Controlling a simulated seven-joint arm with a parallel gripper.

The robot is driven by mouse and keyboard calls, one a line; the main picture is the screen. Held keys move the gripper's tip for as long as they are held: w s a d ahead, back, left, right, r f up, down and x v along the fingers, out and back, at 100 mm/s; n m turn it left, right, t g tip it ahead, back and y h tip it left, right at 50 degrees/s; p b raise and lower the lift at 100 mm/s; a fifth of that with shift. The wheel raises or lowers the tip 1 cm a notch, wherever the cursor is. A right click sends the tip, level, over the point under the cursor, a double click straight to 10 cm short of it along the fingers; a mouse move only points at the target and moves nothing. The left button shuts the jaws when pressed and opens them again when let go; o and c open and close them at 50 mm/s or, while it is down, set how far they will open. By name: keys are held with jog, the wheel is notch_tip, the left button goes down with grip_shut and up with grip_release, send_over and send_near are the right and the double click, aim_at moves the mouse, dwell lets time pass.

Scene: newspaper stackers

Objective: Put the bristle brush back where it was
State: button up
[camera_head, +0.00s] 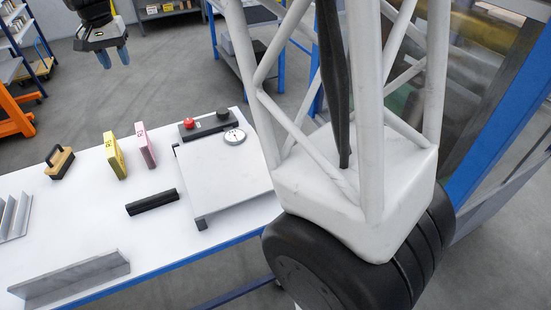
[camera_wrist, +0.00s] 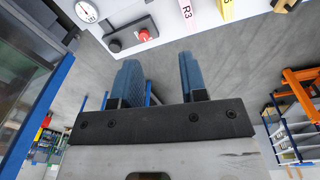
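The bristle brush (camera_head: 59,162), with a tan wooden handle and a dark base, lies on the left part of the white table (camera_head: 90,220). My gripper (camera_head: 113,57) is high at the top of the head view, beyond the table's far edge and well apart from the brush. Its two blue fingers stand apart with nothing between them, as the wrist view (camera_wrist: 158,65) shows. A small tan and dark piece at the top right edge of the wrist view may be the brush, but it is mostly cut off.
A yellow block (camera_head: 115,155) and a pink block (camera_head: 145,145) stand right of the brush. A black bar (camera_head: 152,202), a scale (camera_head: 225,180) and a red-button box (camera_head: 200,126) are further right. Metal angles (camera_head: 70,280) lie left and in front. Bare table surrounds the brush.

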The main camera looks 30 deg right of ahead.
jog(key=s+d+r+n+t, duration=0.1)
jog(key=s+d, duration=0.7)
jog(key=s, duration=0.2)
jog(key=s+d+r, duration=0.1)
jog(key=s+d, duration=0.6)
jog(key=s, duration=0.4)
jog(key=s+d+f, duration=0.3)
jog(key=s, duration=0.4)
jog(key=s+d+f+n, duration=0.1)
jog(key=s+d+f, duration=0.2)
jog(key=s, duration=0.5)
jog(key=s+d+f+t, duration=0.1)
jog(key=s+d+f, duration=0.1)
jog(key=s, duration=0.6)
jog(key=shift+d+f, duration=0.4)
jog(key=shift+f, duration=0.05)
